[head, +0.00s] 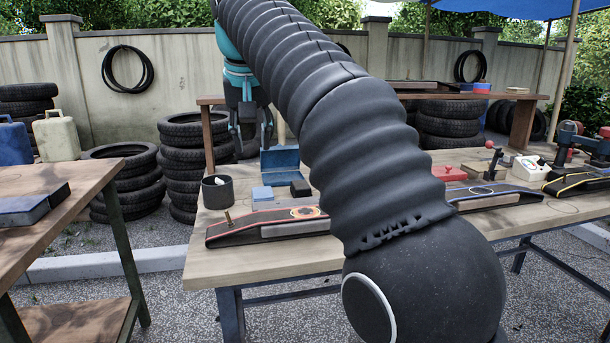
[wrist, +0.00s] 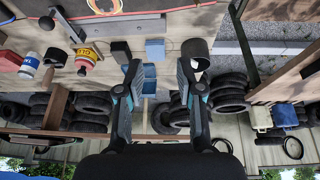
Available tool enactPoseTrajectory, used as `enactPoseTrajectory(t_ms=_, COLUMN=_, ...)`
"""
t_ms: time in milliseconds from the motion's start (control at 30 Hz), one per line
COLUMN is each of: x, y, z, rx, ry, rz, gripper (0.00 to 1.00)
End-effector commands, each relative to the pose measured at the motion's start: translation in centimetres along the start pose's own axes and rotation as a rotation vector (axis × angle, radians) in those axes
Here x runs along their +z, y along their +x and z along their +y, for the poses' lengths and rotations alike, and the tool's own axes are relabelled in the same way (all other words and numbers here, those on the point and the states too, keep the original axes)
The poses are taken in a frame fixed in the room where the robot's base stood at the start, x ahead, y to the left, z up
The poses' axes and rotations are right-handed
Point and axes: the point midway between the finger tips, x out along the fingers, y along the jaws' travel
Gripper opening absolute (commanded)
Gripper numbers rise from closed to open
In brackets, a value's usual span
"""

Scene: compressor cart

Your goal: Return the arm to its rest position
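My arm, in a dark ribbed sleeve, crosses the middle of the head view and hides part of the workbench. My gripper (head: 252,145) hangs fingers-down above the far side of the workbench (head: 205,268), behind an open blue box (head: 281,160) in the picture. In the wrist view my gripper (wrist: 160,75) has its two fingers spread wide apart, with nothing held between them. That view shows the scene upside down, with the bench at the top.
The bench holds a black cup (head: 217,192), a blue block (head: 263,194), a dark block (head: 300,189) and a long dark ramp-like piece (head: 240,232). A second table (head: 70,215) stands at left. Stacked tyres (head: 185,165) and a wall (head: 185,75) lie behind.

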Motion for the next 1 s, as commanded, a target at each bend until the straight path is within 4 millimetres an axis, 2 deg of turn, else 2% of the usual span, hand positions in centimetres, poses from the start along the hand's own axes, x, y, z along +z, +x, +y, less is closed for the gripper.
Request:
enactPoseTrajectory(t_ms=33, x=0.9, y=-0.3, z=1.7, rx=0.004, ry=0.009, rz=0.003, gripper=0.37)
enactPoseTrajectory(t_ms=100, x=2.1, y=-0.2, z=3.5, rx=0.005, ry=0.015, rz=0.006, gripper=0.37)
enactPoseTrajectory(t_ms=267, x=5.7, y=0.4, z=7.4, rx=0.01, ry=0.031, rz=0.014, gripper=0.37)
enactPoseTrajectory(t_ms=467, x=11.5, y=1.9, z=11.6, rx=0.015, ry=0.058, rz=0.026, gripper=0.37)
enactPoseTrajectory(t_ms=700, x=20.1, y=5.0, z=15.4, rx=0.025, ry=0.097, rz=0.04, gripper=0.37)
enactPoseTrajectory(t_ms=1000, x=32.3, y=10.7, z=18.0, rx=0.043, ry=0.158, rz=0.064, gripper=0.37)
